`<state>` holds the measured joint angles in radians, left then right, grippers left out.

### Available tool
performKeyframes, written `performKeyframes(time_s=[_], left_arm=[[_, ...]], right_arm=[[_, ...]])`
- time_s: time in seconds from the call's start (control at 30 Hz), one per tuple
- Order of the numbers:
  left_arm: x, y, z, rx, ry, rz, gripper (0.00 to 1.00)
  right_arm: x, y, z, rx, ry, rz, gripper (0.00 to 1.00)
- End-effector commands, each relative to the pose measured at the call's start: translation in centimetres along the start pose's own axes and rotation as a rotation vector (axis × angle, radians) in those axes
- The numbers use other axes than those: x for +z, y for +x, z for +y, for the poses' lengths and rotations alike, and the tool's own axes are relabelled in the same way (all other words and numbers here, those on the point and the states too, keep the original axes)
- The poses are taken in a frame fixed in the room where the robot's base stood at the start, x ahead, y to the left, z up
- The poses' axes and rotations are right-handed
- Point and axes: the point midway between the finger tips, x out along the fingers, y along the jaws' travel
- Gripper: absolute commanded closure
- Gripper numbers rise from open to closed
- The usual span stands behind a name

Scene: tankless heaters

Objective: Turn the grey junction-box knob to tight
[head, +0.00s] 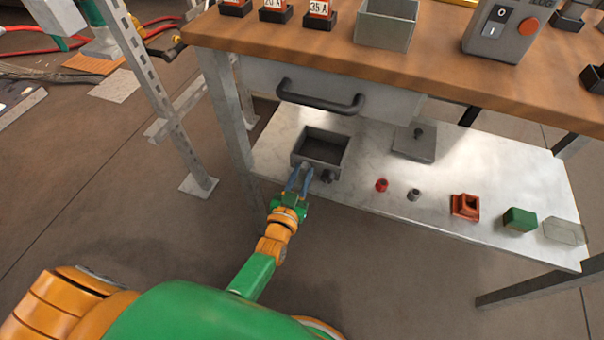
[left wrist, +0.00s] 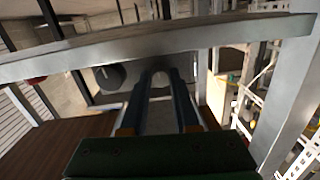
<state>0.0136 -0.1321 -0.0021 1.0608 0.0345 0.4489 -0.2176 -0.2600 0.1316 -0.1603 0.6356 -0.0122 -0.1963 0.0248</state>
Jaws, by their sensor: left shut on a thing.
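The grey junction box (head: 345,158) stands open-topped on the lower shelf, below the drawer. My left gripper (head: 305,169) reaches its front face with its two blue fingers. The fingers are shut on the grey knob, which they mostly hide. In the left wrist view the fingertips (left wrist: 158,74) close around something grey against the box front. A second, dark knob (head: 327,176) sticks out from the box front just right of the fingers, apart from them. It also shows in the left wrist view (left wrist: 109,75), left of the fingertips. My right gripper is out of view.
The shelf (head: 360,192) also holds a lid with a black knob (head: 415,143), a red piece (head: 381,185), a small grey piece (head: 413,195), an orange block (head: 465,206) and a green block (head: 519,220). A table leg (head: 228,115) stands left of the box. The drawer handle (head: 320,98) juts out above.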

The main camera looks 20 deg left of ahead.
Motion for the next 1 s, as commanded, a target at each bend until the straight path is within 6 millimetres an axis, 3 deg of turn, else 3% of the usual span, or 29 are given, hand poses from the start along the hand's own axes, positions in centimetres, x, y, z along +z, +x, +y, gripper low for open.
performKeyframes(time_s=[0.17, 0.2, 0.23, 0.53, 0.8, 1.0], left_arm=[[0.1, 0.0, 0.0, 0.001, -0.001, -0.002, 1.0], [0.1, 0.0, 0.0, 0.001, -0.001, -0.002, 0.6], [0.1, 0.0, 0.0, 0.001, -0.001, -0.002, 0.59], [-0.1, -0.4, 0.0, 0.0, -0.001, -0.002, 0.59], [-0.1, -5.8, 0.0, 0.001, -0.001, -0.005, 0.59], [0.0, -7.2, 0.0, 0.001, -0.001, -0.001, 0.59]], right_arm=[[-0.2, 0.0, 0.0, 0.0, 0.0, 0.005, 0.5], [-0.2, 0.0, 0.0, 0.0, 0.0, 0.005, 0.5], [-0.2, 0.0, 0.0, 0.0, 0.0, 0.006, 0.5], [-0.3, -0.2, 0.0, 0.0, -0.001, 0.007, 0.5], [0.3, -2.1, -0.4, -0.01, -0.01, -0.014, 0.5], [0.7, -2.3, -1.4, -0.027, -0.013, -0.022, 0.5]])
